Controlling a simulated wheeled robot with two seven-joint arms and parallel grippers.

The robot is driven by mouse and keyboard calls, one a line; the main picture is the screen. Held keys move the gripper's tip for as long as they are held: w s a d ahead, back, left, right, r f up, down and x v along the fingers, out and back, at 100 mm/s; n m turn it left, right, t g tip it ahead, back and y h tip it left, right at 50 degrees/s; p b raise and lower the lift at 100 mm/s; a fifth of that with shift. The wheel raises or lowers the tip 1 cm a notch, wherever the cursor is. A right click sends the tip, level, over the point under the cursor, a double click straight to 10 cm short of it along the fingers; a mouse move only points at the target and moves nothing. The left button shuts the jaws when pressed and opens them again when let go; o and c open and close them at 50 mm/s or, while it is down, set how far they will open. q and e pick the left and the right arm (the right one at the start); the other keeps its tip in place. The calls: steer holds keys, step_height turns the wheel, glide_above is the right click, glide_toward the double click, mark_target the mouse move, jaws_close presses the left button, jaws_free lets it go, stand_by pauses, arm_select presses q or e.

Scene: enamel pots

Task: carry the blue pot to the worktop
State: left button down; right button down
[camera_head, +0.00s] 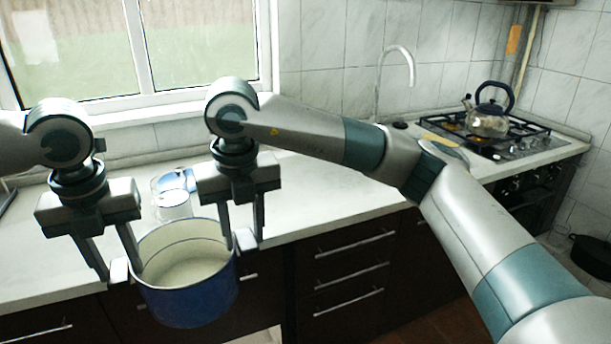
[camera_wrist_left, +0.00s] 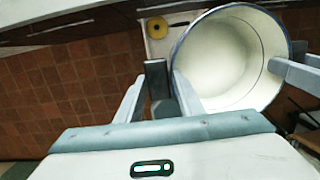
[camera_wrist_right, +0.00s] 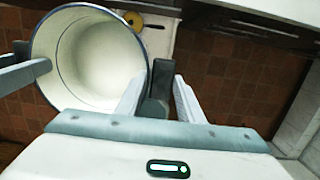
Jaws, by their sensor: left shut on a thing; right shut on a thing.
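The blue pot (camera_head: 190,300), with a cream inside and a dark rim, hangs upright between my two grippers in the head view. My left gripper (camera_head: 120,272) is shut on the handle at its left side. My right gripper (camera_head: 246,243) is shut on the handle at its right side. The pot's pale inside also shows in the left wrist view (camera_wrist_left: 232,60) and the right wrist view (camera_wrist_right: 92,62). The white worktop (camera_head: 330,195) runs behind the pot. The pot is in front of its edge, with floor visible below in the wrist views.
A clear container with a blue top (camera_head: 173,188) stands on the worktop just behind the pot. A kettle (camera_head: 488,118) is on the gas stove (camera_head: 500,145) at the right. A tap (camera_head: 395,65) rises at the back. The worktop right of my right gripper is mostly clear.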

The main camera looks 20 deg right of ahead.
step_height(320, 180, up, 18)
steer(key=p, duration=1.7)
steer(key=shift+d, duration=0.3)
